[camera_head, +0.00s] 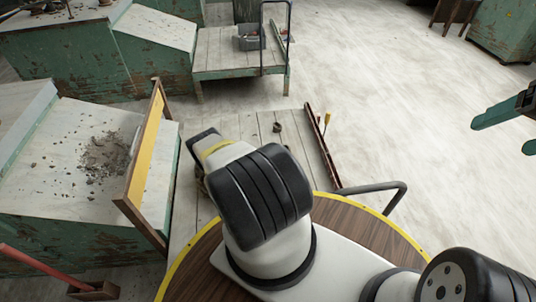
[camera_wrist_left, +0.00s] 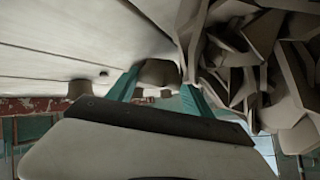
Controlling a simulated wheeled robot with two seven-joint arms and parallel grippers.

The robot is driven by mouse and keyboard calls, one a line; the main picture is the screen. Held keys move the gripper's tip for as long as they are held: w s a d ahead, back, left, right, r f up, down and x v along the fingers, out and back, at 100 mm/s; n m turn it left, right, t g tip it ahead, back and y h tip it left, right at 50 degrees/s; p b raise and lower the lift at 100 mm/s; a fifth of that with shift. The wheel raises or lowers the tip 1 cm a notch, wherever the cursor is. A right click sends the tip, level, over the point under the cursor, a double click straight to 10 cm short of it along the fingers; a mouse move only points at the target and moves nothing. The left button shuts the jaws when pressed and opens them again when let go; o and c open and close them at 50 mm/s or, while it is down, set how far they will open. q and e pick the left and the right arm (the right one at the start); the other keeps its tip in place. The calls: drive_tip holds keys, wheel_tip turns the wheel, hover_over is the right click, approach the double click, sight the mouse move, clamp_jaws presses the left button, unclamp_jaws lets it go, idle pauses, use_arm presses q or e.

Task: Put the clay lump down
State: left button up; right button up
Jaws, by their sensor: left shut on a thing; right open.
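In the left wrist view a grey-brown clay lump (camera_wrist_left: 158,72) sits between the two teal fingers of my left gripper (camera_wrist_left: 160,90), which is shut on it. Pale planks lie close to the lump in that view. A heap of angular clay trimmings (camera_wrist_left: 265,60) is to the right of the fingers. In the head view my own left arm hides the left gripper and the lump. My right gripper (camera_head: 502,134) is at the right edge of the head view, open and empty, over bare floor.
A plank-topped cart (camera_head: 265,122) with a rust-red edge rail lies beyond my left arm. At left, a green bench (camera_head: 60,200) bears grey crumbs and a yellow-faced board (camera_head: 146,145). A low trolley (camera_head: 220,62) holds a grey bin.

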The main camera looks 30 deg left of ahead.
use_arm(q)
drive_tip(key=shift+f, duration=0.2)
drive_tip(key=o, duration=1.5)
